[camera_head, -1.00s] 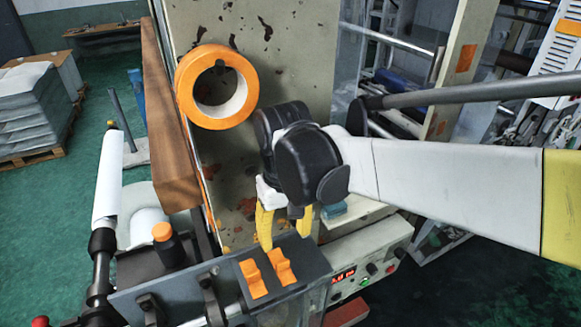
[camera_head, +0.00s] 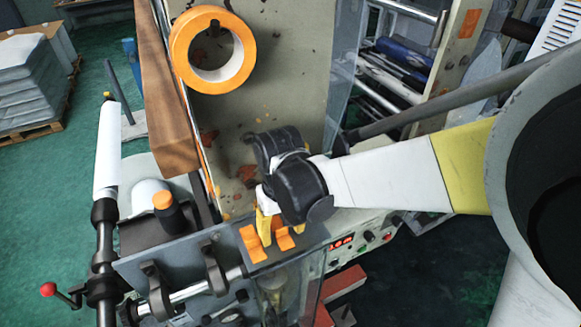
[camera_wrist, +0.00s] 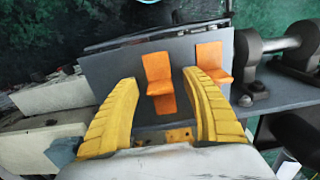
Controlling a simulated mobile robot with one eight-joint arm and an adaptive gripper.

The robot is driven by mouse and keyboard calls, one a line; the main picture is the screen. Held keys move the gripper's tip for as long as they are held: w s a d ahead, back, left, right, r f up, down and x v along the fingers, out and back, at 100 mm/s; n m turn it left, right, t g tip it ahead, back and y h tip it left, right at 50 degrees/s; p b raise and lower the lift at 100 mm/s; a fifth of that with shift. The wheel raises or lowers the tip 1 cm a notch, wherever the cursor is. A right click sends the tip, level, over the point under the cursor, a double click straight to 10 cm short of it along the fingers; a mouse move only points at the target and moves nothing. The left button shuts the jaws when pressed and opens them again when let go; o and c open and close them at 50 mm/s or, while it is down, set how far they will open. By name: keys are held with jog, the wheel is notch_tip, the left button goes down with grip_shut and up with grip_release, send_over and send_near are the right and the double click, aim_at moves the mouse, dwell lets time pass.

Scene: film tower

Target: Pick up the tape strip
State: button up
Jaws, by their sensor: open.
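Two bent orange tape strips sit side by side on a grey plate (camera_head: 312,242). The right strip (camera_head: 284,238) is partly covered by my gripper in the head view. The left strip (camera_head: 251,244) lies just left of it. My gripper (camera_head: 281,236) is low over the plate with its yellow fingers apart and empty. In the wrist view, one strip (camera_wrist: 159,84) shows between the open fingertips (camera_wrist: 159,78), with gaps on both sides. The other strip (camera_wrist: 213,62) is outside the right finger. I cannot tell how far above the plate the fingertips are.
A large orange tape roll (camera_head: 180,60) hangs on the stained panel above. A wooden beam (camera_head: 165,100) runs left of the panel. A control box (camera_head: 352,240) is at right.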

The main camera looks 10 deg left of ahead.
jog(key=c, duration=0.9)
